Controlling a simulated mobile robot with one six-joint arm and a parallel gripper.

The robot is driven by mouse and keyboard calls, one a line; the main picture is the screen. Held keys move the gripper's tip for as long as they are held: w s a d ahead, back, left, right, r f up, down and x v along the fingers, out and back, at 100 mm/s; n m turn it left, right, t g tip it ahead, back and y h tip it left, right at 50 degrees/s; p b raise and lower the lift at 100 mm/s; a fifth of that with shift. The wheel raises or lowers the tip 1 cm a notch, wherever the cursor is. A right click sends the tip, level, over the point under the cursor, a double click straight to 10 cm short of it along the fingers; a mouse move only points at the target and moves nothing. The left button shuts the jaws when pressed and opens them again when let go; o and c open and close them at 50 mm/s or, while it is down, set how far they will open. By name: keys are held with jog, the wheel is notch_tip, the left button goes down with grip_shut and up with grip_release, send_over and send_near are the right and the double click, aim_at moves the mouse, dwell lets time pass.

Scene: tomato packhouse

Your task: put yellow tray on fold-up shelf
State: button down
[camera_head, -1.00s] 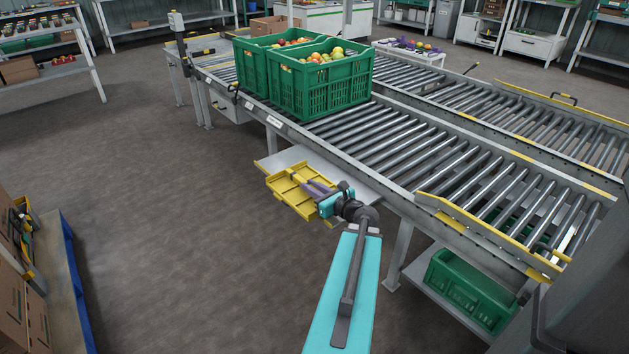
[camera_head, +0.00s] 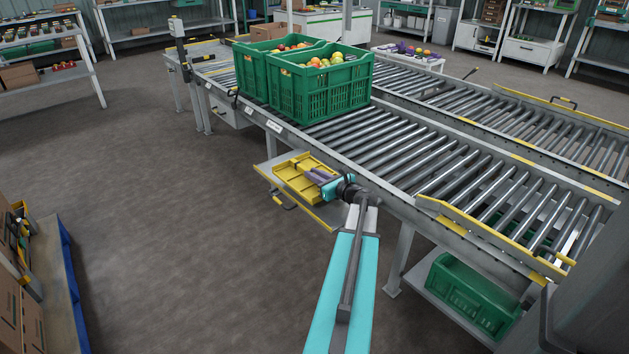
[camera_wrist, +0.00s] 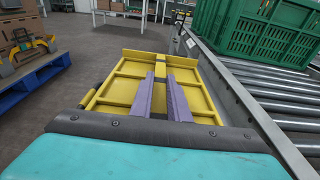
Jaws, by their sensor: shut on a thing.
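The yellow tray (camera_head: 298,179) is shallow, with low walls and dividers. In the head view it is at or just above the fold-up shelf (camera_head: 327,212); I cannot tell whether it touches. The shelf is a flat grey leaf with a yellow edge and a dark handle, standing out from the conveyor's near side. My gripper (camera_head: 318,176) is shut on the tray, at its right-hand part. In the wrist view the tray (camera_wrist: 125,88) fills the middle, with the purple fingers of my gripper (camera_wrist: 160,82) over its centre.
The roller conveyor (camera_head: 395,155) runs just behind the shelf and carries green crates (camera_head: 322,97) of tomatoes. Another green crate (camera_head: 462,297) sits on a low shelf under it. A blue-edged pallet (camera_head: 68,285) with boxes stands at left. The floor between is free.

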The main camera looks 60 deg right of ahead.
jog(key=shift+w+d+f, duration=0.1)
jog(key=shift+w+d, duration=0.25)
jog(key=shift+d, duration=0.4)
jog(key=shift+w+d+f, duration=0.1)
jog(key=shift+w+d, duration=0.25)
jog(key=shift+d, duration=0.35)
jog(key=shift+r, duration=0.1)
jog(key=shift+f+b, duration=0.7)
jog(key=shift+f, duration=1.05)
jog(key=shift+f, duration=0.2)
jog(key=c, duration=1.7)
grip_release()
jog(key=shift+r, duration=0.15)
